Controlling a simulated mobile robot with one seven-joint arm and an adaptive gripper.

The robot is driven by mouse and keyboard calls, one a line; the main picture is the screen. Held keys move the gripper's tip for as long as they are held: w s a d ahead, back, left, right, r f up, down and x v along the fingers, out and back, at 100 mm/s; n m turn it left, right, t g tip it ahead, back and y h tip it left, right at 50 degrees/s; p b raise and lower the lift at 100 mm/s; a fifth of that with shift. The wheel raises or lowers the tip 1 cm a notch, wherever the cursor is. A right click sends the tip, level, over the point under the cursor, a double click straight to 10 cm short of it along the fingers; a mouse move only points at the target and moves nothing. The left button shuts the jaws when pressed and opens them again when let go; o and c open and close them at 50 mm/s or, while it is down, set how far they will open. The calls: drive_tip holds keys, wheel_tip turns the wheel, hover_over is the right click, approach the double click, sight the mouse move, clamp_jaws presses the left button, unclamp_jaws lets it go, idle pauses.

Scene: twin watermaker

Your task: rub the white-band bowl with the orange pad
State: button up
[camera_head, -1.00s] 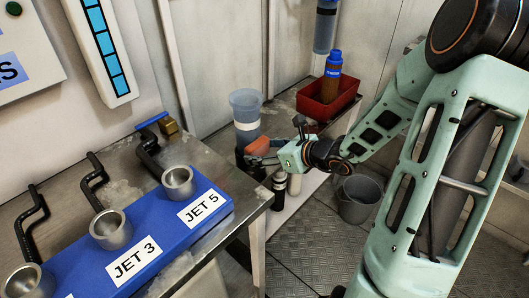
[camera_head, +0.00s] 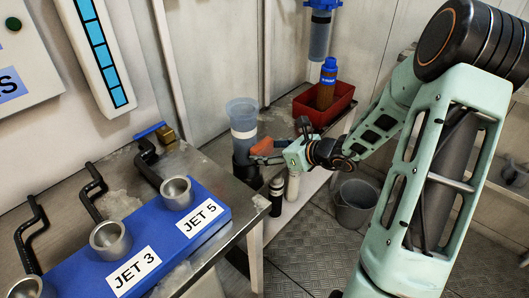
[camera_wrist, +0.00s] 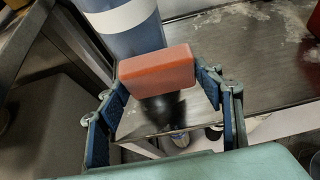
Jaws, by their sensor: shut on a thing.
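The white-band bowl (camera_head: 242,113) is a clear bluish cylinder with a white band round its middle. In the wrist view the bowl (camera_wrist: 130,35) is just beyond the pad, at upper left. My gripper (camera_head: 275,149) is shut on the orange pad (camera_head: 262,147), which it holds beside the lower part of the bowl. In the wrist view the pad (camera_wrist: 157,70) sits between the two fingers. I cannot tell whether pad and bowl touch.
Another clear bowl (camera_head: 320,35) hangs on the wall. A dark cylinder (camera_head: 277,196) and a white one (camera_head: 293,186) are below. A grey bucket (camera_head: 355,205) is on the floor.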

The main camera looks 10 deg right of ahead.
drive_tip(key=shift+s+a+f+b, duration=0.1)
drive_tip(key=shift+s+a+b, duration=0.15)
drive_tip(key=shift+a+b, duration=0.25)
drive_tip(key=shift+s+a+r, duration=0.45)
drive_tip(key=shift+a, duration=0.25)
drive_tip(key=shift+s+a+r, duration=0.45)
drive_tip(key=shift+a, duration=0.2)
drive_tip(key=shift+w+d+p, duration=0.35)
drive_tip(key=shift+w+d, duration=0.3)
drive_tip(key=shift+d, duration=0.2)
drive_tip(key=shift+w+d+p, duration=0.3)
drive_tip(key=shift+w+d, duration=0.3)
drive_tip(key=shift+d, duration=0.2)
drive_tip(key=shift+w+d+f, duration=0.1)
drive_tip(key=shift+d, duration=0.05)
drive_tip(key=shift+s+a+b, duration=0.55)
drive_tip(key=shift+s+a, duration=0.15)
drive_tip(key=shift+a, duration=0.15)
drive_tip(key=shift+s+a+b, duration=0.55)
drive_tip(key=shift+s+a, duration=0.1)
drive_tip(key=shift+a, duration=0.2)
drive_tip(key=s+d, duration=0.3)
drive_tip(key=s, duration=0.1)
drive_tip(key=shift+s+d+p, duration=0.35)
drive_tip(key=shift+s+p, duration=0.05)
